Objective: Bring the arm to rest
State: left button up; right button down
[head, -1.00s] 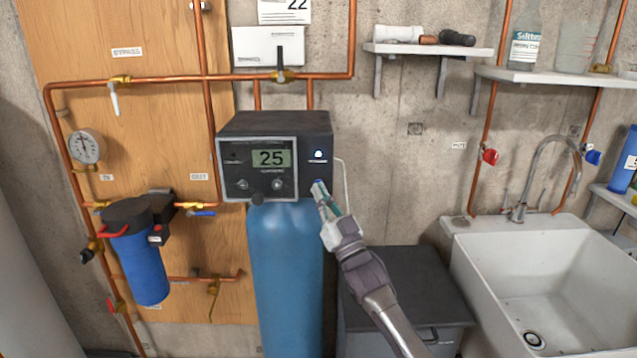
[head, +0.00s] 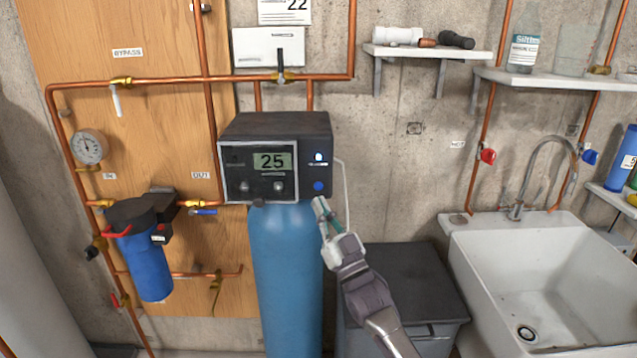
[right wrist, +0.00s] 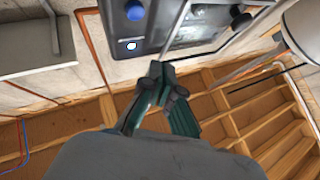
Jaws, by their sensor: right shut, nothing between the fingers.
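My right gripper (head: 320,203) is shut and empty in the head view. Its tips are just below and right of the lower corner of the dark control head (head: 280,125), apart from the blue button (head: 319,186). My right arm comes up from the bottom of the picture, right of the blue tank (head: 287,270). The right wrist view also shows the shut gripper (right wrist: 160,68), with the control head's button side (right wrist: 130,45) beyond it. The display reads 25, and a small light shows above the button. My left gripper is out of view.
A dark lidded bin (head: 410,285) stands behind my arm. A white sink (head: 540,270) is at the right. Shelves (head: 430,51) hang above. Copper pipes (head: 150,80) and a blue filter (head: 146,262) are on the left. A thin pale tube (head: 347,190) runs down beside the gripper.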

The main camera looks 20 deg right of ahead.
notch_tip(320, 180, down, 26)
jog(key=s+d+f+m+g+h, duration=0.1)
jog(key=s+m+g+h, duration=0.1)
jog(key=g+h, duration=0.3)
jog(key=s+d+f+g, duration=0.1)
jog(key=s+f+g, duration=0.4)
jog(key=f, duration=0.6)
jog(key=s+f+g, duration=0.2)
jog(key=s+f, duration=0.5)
jog(key=f, duration=0.4)
jog(key=s+f+g, duration=0.3)
jog(key=s+f, duration=0.4)
jog(key=s, duration=0.8)
jog(key=s+d+f+g+h, duration=0.1)
jog(key=s+f+g, duration=0.3)
jog(key=s+f, duration=0.4)
jog(key=s+f+n+g, duration=0.1)
jog(key=s+f+g, duration=0.3)
jog(key=s, duration=1.7)
notch_tip(320, 180, down, 4)
jog(key=shift+s+d+r+h, duration=0.25)
jog(key=shift+s+d+h, duration=0.05)
jog(key=shift+s+d, duration=0.05)
